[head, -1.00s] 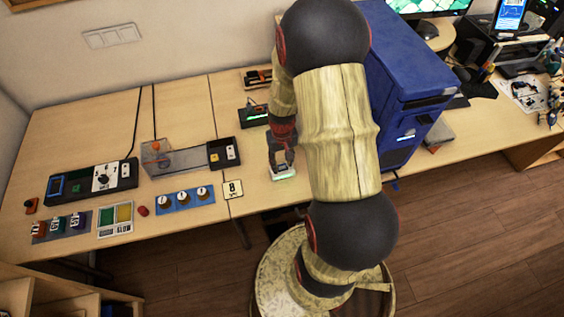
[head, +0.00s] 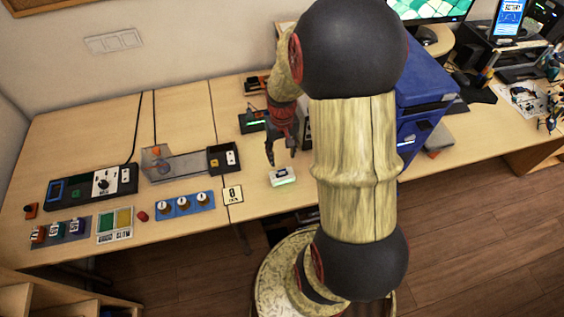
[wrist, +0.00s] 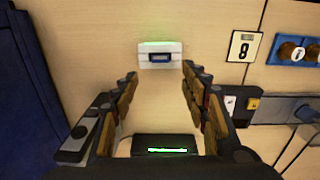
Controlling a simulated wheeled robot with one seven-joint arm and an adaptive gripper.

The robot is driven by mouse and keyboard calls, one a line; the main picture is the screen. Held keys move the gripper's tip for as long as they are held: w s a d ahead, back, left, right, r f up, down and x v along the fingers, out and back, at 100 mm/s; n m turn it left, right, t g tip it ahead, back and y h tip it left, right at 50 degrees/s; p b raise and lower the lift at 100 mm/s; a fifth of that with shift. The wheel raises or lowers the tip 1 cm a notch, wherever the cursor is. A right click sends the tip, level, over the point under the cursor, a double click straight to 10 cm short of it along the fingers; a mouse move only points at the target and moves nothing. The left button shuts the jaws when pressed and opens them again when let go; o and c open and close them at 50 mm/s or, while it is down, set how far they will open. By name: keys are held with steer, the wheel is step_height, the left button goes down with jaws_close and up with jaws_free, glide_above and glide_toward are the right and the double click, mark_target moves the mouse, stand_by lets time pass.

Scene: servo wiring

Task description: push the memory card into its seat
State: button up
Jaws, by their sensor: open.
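A small white device (head: 282,177) with a green glowing edge lies on the table in the head view. It also shows in the wrist view (wrist: 149,60), with a dark blue rectangular piece (wrist: 160,58) at its middle that may be the memory card. How deep that piece sits I cannot tell. My gripper (head: 281,159) is above and just behind the device in the head view, apart from it. In the wrist view my gripper (wrist: 160,78) has its fingers spread wide, with nothing between the tips.
A black box with a green display (head: 252,122) stands behind the gripper. A blue cabinet (head: 425,85) stands to the right. Bare table surrounds the device.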

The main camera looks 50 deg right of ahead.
steer(key=shift+r, duration=1.6)
